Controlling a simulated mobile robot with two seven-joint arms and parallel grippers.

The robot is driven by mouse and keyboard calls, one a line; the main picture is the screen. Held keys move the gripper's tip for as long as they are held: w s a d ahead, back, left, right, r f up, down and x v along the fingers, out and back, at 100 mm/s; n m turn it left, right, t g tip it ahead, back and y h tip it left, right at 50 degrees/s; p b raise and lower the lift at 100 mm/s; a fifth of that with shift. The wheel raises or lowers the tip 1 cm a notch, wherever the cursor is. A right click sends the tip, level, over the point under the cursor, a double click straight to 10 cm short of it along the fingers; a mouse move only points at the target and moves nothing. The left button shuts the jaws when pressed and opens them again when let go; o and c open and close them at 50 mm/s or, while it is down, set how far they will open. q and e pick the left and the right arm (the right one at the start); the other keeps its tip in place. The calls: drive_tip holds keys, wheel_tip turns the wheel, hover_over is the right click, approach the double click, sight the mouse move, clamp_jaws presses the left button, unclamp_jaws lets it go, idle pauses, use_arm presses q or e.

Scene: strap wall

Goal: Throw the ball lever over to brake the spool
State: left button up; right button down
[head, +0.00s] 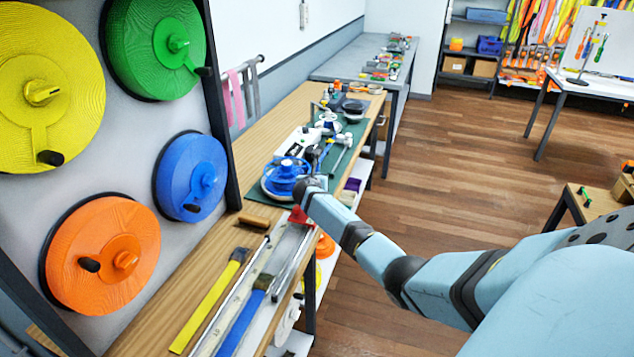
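Four large strap spools hang on the grey panel at the left: yellow (75,80), green (130,50), orange (100,275) and blue (175,160). Each has a hub and a dark crank knob. A smaller blue reel-like object (285,172) stands on the wooden bench. I cannot make out a ball lever for certain. My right arm reaches in from the right, and its gripper end (312,187) is at the bench's edge, just right of the small blue object. Its fingers are too small to read, and contact is unclear. My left gripper is not in view.
The wooden bench (250,143) carries yellow (210,300) and blue (240,322) straps at its near end. A brush (254,220) lies behind them. Tools crowd a green mat (350,130) farther back. The wooden floor (450,130) to the right is largely clear.

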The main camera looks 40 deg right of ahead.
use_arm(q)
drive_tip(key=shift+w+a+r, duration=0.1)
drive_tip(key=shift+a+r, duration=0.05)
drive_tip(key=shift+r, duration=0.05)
use_arm(e)
drive_tip(key=shift+w+d, duration=0.2)
drive_tip(key=shift+d, duration=0.2)
drive_tip(key=shift+d+r, duration=0.1)
drive_tip(key=shift+r, duration=0.05)
